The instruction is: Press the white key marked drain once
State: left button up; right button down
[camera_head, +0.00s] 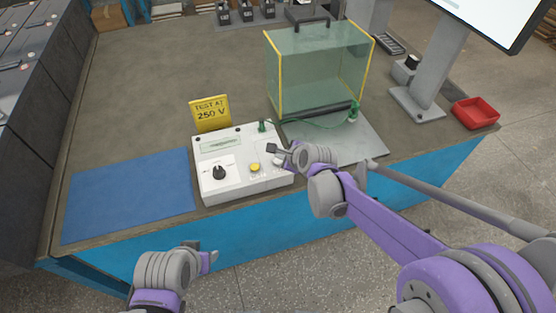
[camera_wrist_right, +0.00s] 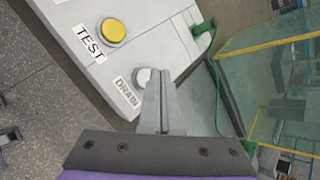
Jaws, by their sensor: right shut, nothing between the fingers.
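The white test box (camera_head: 232,185) stands on the bench near its front edge, with a black knob (camera_head: 219,173) and a yellow key (camera_head: 254,168). In the right wrist view the yellow key (camera_wrist_right: 113,32) has the label TEST. The white drain key (camera_wrist_right: 140,76) sits beside the DRAIN label (camera_wrist_right: 126,93) and is partly covered by my right fingers. My right gripper (camera_head: 272,148) is shut and empty, over the right end of the box; its fingertips show in the right wrist view (camera_wrist_right: 168,78). I cannot tell whether they touch the key. My left gripper (camera_head: 210,256) is low, in front of the bench.
A glass box with yellow edges (camera_head: 318,70) stands behind, with a green lead (camera_head: 310,124) running to the test box. A yellow sign (camera_head: 210,113) reads TEST AT 250 V. A blue mat (camera_head: 128,195) lies left. A red tray (camera_head: 476,112) and a monitor stand (camera_head: 432,75) are right.

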jog(key=shift+f+b, duration=0.3)
jog(key=shift+f, duration=0.1)
jog(key=shift+f+b, duration=0.3)
jog(key=shift+f, duration=0.1)
dwell(0.5)
jog(key=shift+r, duration=0.1)
jog(key=shift+r+p, duration=0.6)
jog(key=shift+r, duration=0.1)
jog(key=shift+r, duration=0.1)
notch_tip(320, 180, up, 5)
jog(key=p, duration=0.3)
jog(key=shift+p, duration=0.3)
jog(key=shift+d, duration=0.1)
dwell(0.6)
